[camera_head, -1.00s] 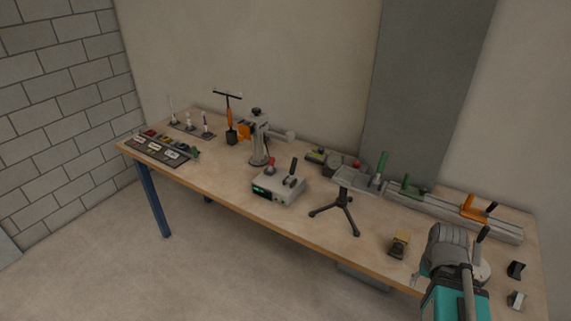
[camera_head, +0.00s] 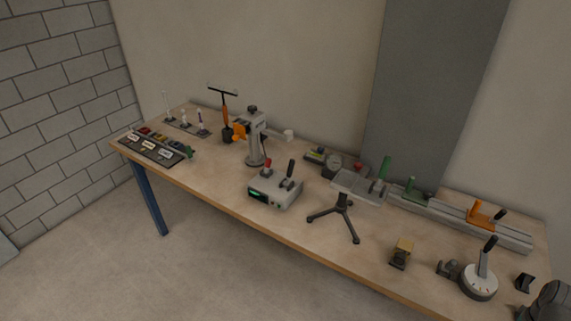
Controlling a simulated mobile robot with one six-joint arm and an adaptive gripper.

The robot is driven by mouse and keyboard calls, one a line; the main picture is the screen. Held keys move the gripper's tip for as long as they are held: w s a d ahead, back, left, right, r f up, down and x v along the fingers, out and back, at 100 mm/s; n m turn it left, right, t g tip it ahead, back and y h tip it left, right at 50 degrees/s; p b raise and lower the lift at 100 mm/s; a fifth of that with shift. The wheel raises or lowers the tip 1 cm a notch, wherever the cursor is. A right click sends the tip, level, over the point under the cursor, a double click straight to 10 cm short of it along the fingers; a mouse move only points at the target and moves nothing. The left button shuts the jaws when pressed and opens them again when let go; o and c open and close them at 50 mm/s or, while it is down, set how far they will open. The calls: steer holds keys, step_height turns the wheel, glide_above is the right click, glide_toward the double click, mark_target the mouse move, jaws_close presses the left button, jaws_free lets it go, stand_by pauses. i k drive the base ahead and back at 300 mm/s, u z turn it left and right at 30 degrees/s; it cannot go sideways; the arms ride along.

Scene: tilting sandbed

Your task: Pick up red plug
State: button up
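A small red plug (camera_head: 267,163) stands upright at the back left of a grey box-shaped device with a green display (camera_head: 274,190). A black lever or plug (camera_head: 290,170) stands to its right on the same device. Nothing is touching the red plug. Part of my arm shows at the bottom right corner, far from the device. My gripper's fingers are not in view.
A long grey rail (camera_head: 450,215) lies along the back right. The table (camera_head: 228,184) is bare left of the device.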

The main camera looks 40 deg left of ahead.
mark_target(266, 167)
steer(key=z, duration=0.3)
steer(key=k, duration=1.1)
steer(key=u, duration=1.35)
steer(key=i, duration=0.7)
steer(key=u, duration=0.1)
